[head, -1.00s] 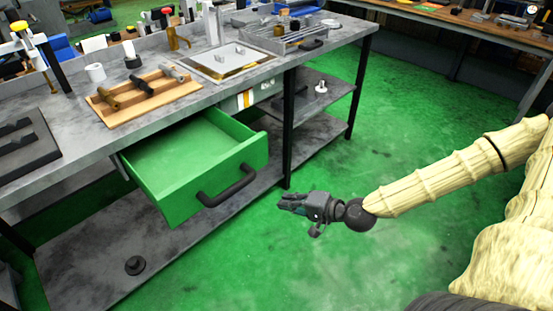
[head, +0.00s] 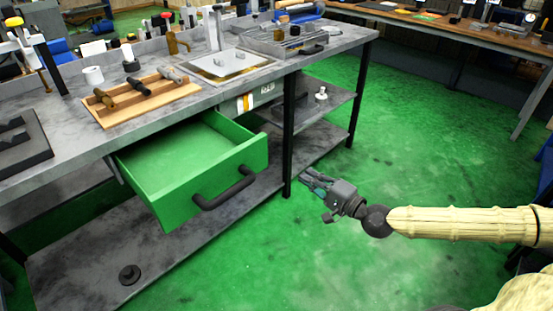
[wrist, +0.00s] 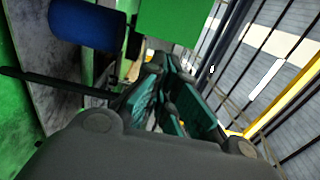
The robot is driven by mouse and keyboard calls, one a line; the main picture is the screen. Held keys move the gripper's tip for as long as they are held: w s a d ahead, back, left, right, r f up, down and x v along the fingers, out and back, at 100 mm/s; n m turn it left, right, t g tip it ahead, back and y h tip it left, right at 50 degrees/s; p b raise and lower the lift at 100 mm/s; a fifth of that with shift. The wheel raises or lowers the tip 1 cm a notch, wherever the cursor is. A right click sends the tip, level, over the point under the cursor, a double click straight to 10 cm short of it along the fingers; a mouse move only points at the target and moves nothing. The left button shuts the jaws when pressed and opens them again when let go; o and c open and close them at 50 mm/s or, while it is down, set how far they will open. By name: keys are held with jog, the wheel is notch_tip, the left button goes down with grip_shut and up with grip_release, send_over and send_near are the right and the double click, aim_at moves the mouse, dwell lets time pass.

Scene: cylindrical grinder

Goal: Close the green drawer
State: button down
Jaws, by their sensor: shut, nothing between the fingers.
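The green drawer (head: 188,178) hangs pulled out from under the grey workbench top in the head view, and its inside looks empty. A dark bar handle (head: 224,188) is fixed across its front. My gripper (head: 306,180) is to the right of the drawer and handle, apart from them, close to the bench's black leg. Its fingers are shut and empty. In the wrist view the gripper fingers (wrist: 168,98) show in the middle, with a green surface (wrist: 178,20) above them, which looks like part of the drawer.
The workbench (head: 70,135) carries a wooden tool tray (head: 140,97) and several metal items. A black leg (head: 289,130) stands right of the drawer. A lower shelf (head: 80,270) holds a dark round part (head: 129,274). Green floor (head: 420,150) is open to the right.

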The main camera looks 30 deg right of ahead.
jog(key=b+x, duration=1.1)
jog(key=x, duration=0.2)
jog(key=shift+w, duration=0.35)
dwell(0.4)
jog(key=shift+f, duration=0.1)
jog(key=shift+w+a, duration=0.1)
